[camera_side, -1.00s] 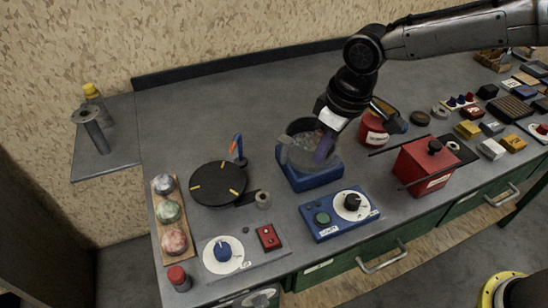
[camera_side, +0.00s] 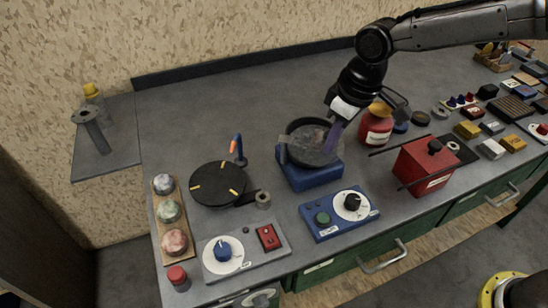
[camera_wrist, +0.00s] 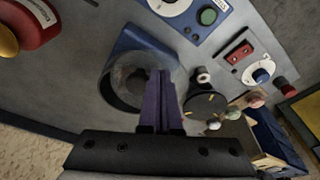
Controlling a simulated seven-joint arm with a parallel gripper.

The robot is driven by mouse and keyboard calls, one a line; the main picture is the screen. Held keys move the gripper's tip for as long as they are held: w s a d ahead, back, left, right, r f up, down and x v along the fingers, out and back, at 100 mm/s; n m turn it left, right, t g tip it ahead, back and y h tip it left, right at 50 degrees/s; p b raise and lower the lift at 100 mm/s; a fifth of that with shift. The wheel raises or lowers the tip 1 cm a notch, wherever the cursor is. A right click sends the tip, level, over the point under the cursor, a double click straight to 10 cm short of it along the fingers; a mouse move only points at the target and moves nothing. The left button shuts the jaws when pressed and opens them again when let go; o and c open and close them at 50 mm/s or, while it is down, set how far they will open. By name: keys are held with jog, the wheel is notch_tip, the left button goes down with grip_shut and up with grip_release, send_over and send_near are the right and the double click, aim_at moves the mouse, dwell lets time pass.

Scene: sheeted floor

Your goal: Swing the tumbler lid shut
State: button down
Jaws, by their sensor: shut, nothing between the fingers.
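The tumbler is a dark round drum (camera_side: 308,159) on a blue base (camera_side: 312,180), at the middle of the side view; the wrist view also shows its base (camera_wrist: 128,42). A smoky see-through round lid (camera_side: 303,134) appears to lie over the drum's mouth; I cannot tell whether it is fully seated. My gripper (camera_side: 331,146) has purple fingers, pressed together and empty, pointing down at the drum's right side. In the wrist view my gripper (camera_wrist: 160,74) overlaps the lid and drum; contact cannot be told.
A red canister (camera_side: 376,128) stands close to the right of my gripper. A red box with rods (camera_side: 425,168) is further right. A blue control box (camera_side: 338,214) is in front, and a black turntable (camera_side: 218,184) is to the left. Bench behind the drum is clear.

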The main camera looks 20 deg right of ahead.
jog(key=shift+w+d, duration=0.1)
jog(key=shift+d, duration=0.1)
jog(key=shift+w+d, duration=0.8)
jog(key=shift+w, duration=0.15)
jog(key=shift+w+d, duration=0.55)
jog(key=shift+w, duration=0.3)
jog(key=shift+w, duration=0.1)
jog(key=shift+w+d, duration=0.25)
jog(key=shift+w, duration=0.5)
